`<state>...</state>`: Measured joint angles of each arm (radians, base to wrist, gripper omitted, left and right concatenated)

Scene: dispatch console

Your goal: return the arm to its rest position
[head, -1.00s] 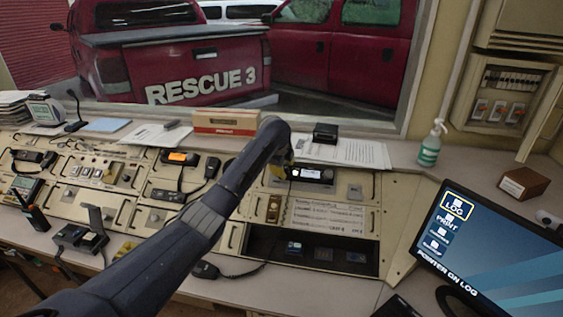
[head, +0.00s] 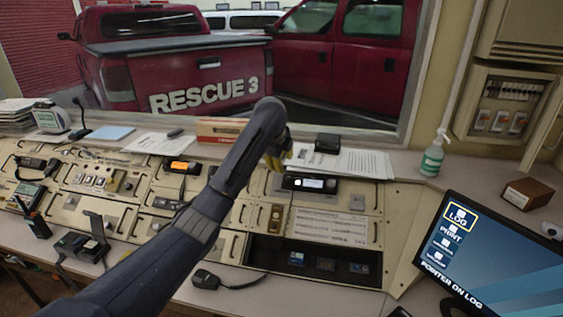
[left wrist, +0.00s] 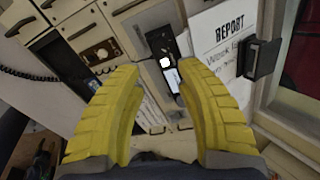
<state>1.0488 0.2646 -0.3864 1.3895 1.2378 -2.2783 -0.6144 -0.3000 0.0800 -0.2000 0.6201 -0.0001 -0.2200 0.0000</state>
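My left arm crosses the head view from the lower left. Its gripper (head: 281,158) is above the console's upper edge, beside a black radio with a lit white display (head: 310,184); only part of its yellow fingers shows there. In the left wrist view the two yellow fingers (left wrist: 160,78) stand wide apart with nothing between them. The radio (left wrist: 168,72) shows beyond the gap, and a paper headed REPORT (left wrist: 222,42) lies to its right. My right gripper is in neither view.
The console (head: 345,230) carries radios, switches and a corded hand mic (head: 207,280). A cardboard box (head: 219,130), a small black box (head: 327,143) and a green-labelled pump bottle (head: 432,157) stand on the ledge. A monitor (head: 492,255) is at the right.

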